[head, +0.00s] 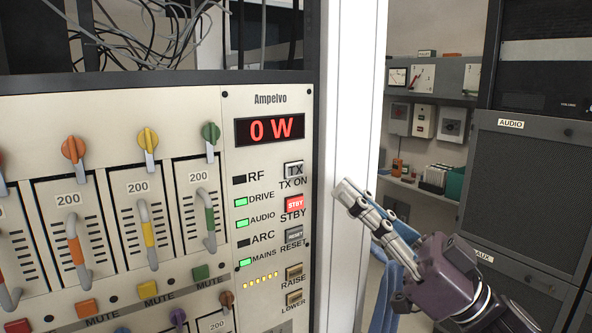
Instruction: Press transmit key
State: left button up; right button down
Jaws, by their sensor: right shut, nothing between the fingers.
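The transmit key (293,170), a pale square button marked TX with the label TX ON under it, is at the upper right of the cream transmitter panel (270,220). A lit red STBY key (295,203) sits just below it. The red display (270,129) above reads 0 W. My right gripper (345,190) is shut and empty, its fingers pointing up and left. In the picture its tips are right of the TX and STBY keys, over the white post, and apart from both keys. My left gripper is not in view.
RESET (294,234), RAISE (294,272) and LOWER (294,298) keys lie below STBY. DRIVE, AUDIO and MAINS lamps are green; RF and ARC are dark. A white post (350,100) edges the rack. Handles and coloured knobs fill the left.

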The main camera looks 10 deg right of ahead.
aim_at(295, 170)
jog(key=shift+w, duration=0.1)
jog(key=shift+w+a+p, duration=0.5)
jog(key=shift+w+p, duration=0.05)
jog(key=shift+w, duration=0.8)
jog(key=shift+w+a+p, duration=0.5)
jog(key=shift+w+a, duration=0.05)
jog(key=shift+w, duration=0.85)
jog(key=shift+w+a+p, duration=0.5)
jog(key=shift+w+p, duration=0.05)
jog(key=shift+w, duration=0.8)
jog(key=shift+w, duration=0.2)
jog(key=shift+w+a, duration=0.15)
jog(key=shift+w, duration=0.05)
